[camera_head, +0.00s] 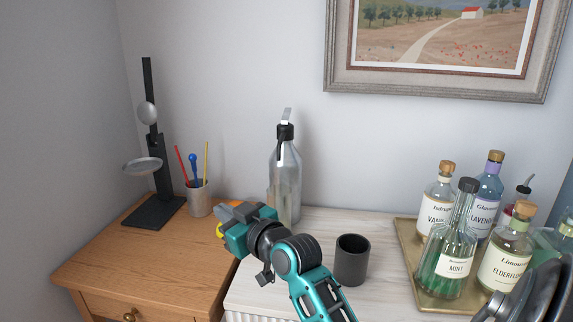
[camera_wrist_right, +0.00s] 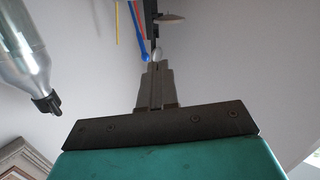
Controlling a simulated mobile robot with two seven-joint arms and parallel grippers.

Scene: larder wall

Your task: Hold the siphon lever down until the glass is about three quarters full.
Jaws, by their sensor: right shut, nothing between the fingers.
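In the right wrist view the siphon (camera_wrist_right: 22,60) appears upside down at left. My right gripper (camera_head: 227,212) is shut and empty, in front of and left of the siphon's lower part, apart from the lever. Its closed fingers also show in the right wrist view (camera_wrist_right: 157,75). A dark opaque cup (camera_head: 351,262) stands right of my arm. My left gripper is out of view.
A brass tray (camera_head: 407,255) with several syrup bottles stands at right. On the wooden cabinet (camera_head: 120,262) at left are a black stand (camera_head: 152,205) and a metal cup (camera_head: 199,200) of coloured sticks. Something orange and yellow sits partly hidden behind my right gripper.

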